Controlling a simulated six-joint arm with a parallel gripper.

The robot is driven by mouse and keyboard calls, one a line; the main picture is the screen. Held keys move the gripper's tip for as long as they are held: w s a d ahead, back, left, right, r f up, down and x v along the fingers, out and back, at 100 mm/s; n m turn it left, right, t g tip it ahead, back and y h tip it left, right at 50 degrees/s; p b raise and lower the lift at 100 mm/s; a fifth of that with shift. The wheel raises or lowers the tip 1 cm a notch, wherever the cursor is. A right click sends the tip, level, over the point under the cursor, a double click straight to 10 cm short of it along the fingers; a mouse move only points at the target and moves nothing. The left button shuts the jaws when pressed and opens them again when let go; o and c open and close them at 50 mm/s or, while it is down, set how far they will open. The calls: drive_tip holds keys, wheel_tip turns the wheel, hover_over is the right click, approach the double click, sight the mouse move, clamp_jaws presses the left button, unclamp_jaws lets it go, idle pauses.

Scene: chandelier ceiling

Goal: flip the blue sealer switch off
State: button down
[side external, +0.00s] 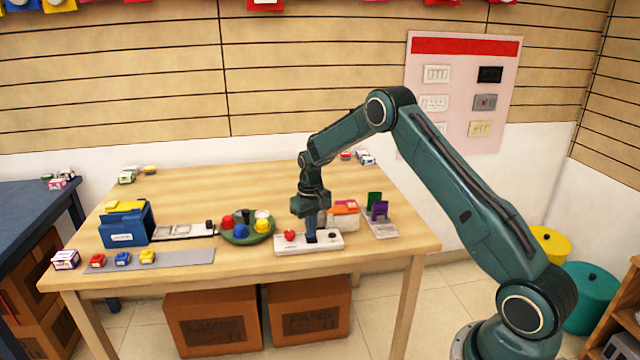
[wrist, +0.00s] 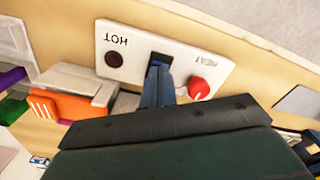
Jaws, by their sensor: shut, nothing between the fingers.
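A white sealer panel (side external: 275,246) lies near the table's front edge; it also shows in the wrist view (wrist: 140,42). It has a red knob (wrist: 199,88), a dark round lamp (wrist: 114,59) beside upside-down "HOT" lettering, and a dark slot with the blue switch (wrist: 159,62) between them. My gripper (side external: 311,236) points down over the panel's middle, shut and empty. In the wrist view its fingers (wrist: 157,84) reach the switch and hide part of it. I cannot tell whether they touch it or which way it is tipped.
A green plate (side external: 245,238) of coloured domes is left of the panel. A white box with orange on top (side external: 344,216) stands close behind it, with a purple and green card holder (side external: 380,212) to the right. A blue bin (side external: 125,228) stands farther left.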

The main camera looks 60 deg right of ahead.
drive_tip(key=shift+f, duration=0.25)
drive_tip(key=shift+r, duration=3.55)
drive_tip(key=shift+r, duration=0.15)
